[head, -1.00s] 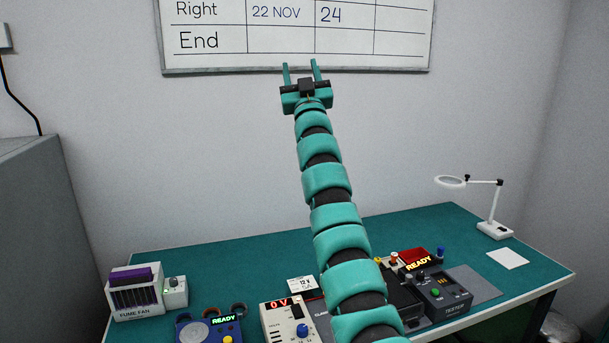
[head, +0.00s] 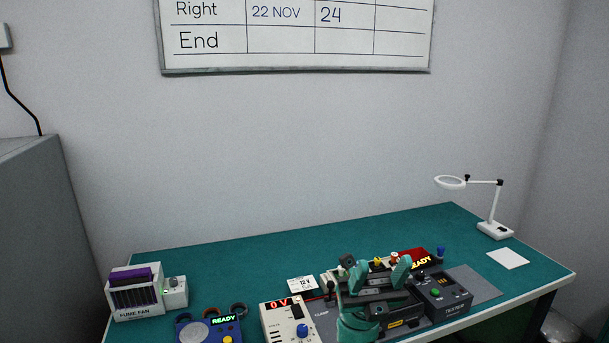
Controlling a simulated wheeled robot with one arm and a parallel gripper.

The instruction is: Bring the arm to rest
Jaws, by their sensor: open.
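My gripper (head: 380,272) is low in the head view, in front of the equipment at the right of the bench. Its two teal fingers stand apart, and I see nothing between them that it holds. A teal part of my arm (head: 357,326) shows just below it at the bottom edge. My gripper and arm hide part of the equipment behind them. I cannot tell whether they touch it.
A green bench (head: 250,257) carries a fume fan (head: 136,293), a blue device reading READY (head: 208,329), a 0 V supply (head: 288,320), a tester (head: 443,296) and a magnifier lamp (head: 494,229). The bench's back middle is clear. A whiteboard (head: 295,40) hangs above.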

